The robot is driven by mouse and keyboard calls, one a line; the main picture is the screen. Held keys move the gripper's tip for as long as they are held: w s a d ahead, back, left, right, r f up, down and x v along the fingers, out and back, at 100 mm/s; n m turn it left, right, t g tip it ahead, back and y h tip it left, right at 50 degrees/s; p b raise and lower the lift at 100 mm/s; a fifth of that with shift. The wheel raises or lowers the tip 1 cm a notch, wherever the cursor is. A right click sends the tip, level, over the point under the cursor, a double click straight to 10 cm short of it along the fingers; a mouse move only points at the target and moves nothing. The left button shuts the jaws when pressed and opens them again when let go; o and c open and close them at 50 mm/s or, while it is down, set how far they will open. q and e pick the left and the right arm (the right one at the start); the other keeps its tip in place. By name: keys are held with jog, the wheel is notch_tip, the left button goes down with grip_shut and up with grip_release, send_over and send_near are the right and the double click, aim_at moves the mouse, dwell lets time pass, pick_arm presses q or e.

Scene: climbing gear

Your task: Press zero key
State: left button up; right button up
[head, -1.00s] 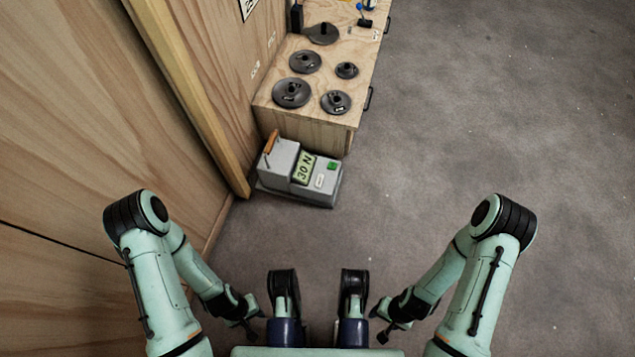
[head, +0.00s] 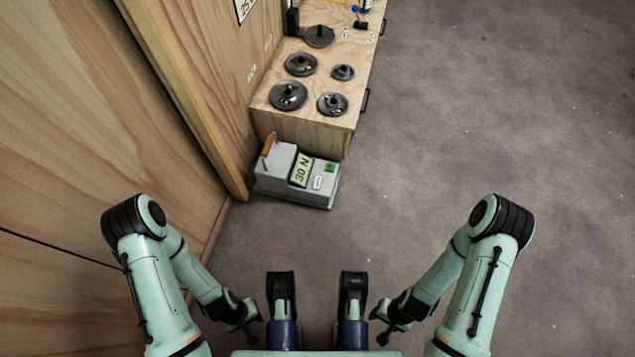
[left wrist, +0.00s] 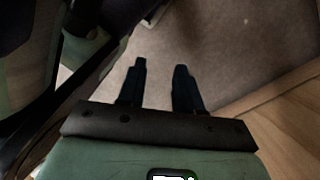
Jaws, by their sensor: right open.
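A grey box device (head: 298,176) stands on the floor at the front of the wooden bench. Its tilted display (head: 301,170) reads 30 N. To the right of the display are a green square (head: 330,168) and a small white label (head: 317,183); its print is too small to read, so I cannot tell which is the zero key. My left gripper (head: 250,330) hangs low near my base, well short of the device. In the left wrist view its two dark fingers (left wrist: 160,75) are apart with nothing between them. My right gripper (head: 384,328) is also low near my base, open and empty.
The wooden bench (head: 305,130) carries several dark round weights (head: 287,96). An orange-brown handle (head: 268,143) stands at the device's left end. A plywood wall (head: 90,110) with a post runs along the left. Grey floor (head: 450,130) is clear to the right and before the device.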

pick_arm(q)
grip_shut()
dwell(1.4)
pick_arm(e)
grip_shut()
